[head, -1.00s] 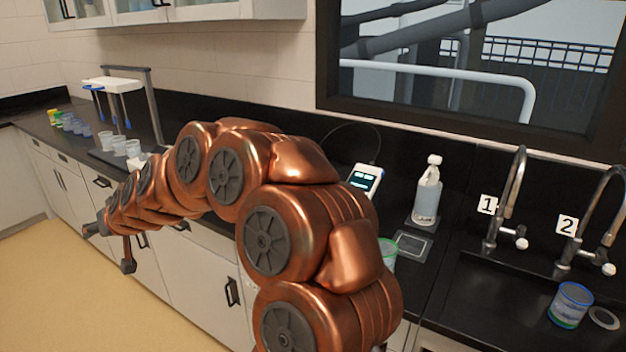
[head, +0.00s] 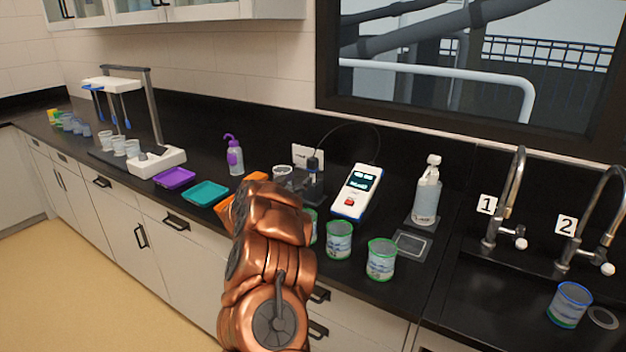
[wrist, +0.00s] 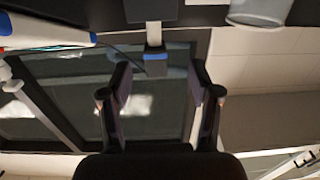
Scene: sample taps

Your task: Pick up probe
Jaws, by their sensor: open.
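The probe (head: 313,161) stands in a dark holder (head: 314,190) on the black counter, with a cable running to the white meter (head: 356,190). In the wrist view, which looks upside down, the probe (wrist: 155,64) shows as a grey piece with a blue band and pale shaft. My gripper (wrist: 160,78) is open, and its two fingers flank the probe's end in that view. Nothing is held. I cannot tell how far the probe is from the fingertips.
Green-rimmed sample cups (head: 381,260) stand in front of the meter. A pale cup (head: 282,172) is just left of the holder. Orange, teal (head: 205,193) and purple trays and a purple-capped bottle (head: 234,156) are further left.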

